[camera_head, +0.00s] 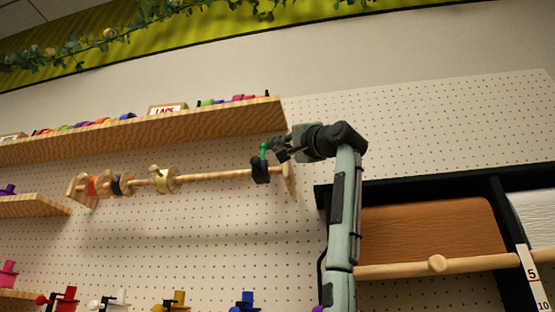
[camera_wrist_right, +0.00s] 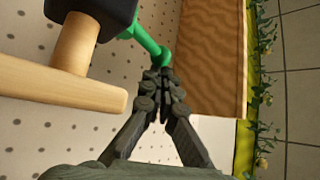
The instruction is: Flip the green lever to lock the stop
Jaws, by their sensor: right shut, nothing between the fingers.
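The green lever (camera_head: 263,150) stands up from the black stop (camera_head: 260,171) near the right end of a wooden rod (camera_head: 215,177). In the right wrist view the green lever (camera_wrist_right: 147,41) slants from the black stop (camera_wrist_right: 88,8) to a rounded tip just beyond my fingertips. My right gripper (camera_head: 274,151) is shut and empty, close beside the lever on its right. In the right wrist view the gripper (camera_wrist_right: 162,78) has its fingertips at the lever's tip; I cannot tell whether they touch. My left gripper is not in view.
A wooden shelf (camera_head: 190,125) runs just above the rod and ends near my right gripper. A wooden end bracket (camera_wrist_right: 50,85) lies close to my fingers. A black-framed paper roll rack (camera_head: 430,230) stands at the right.

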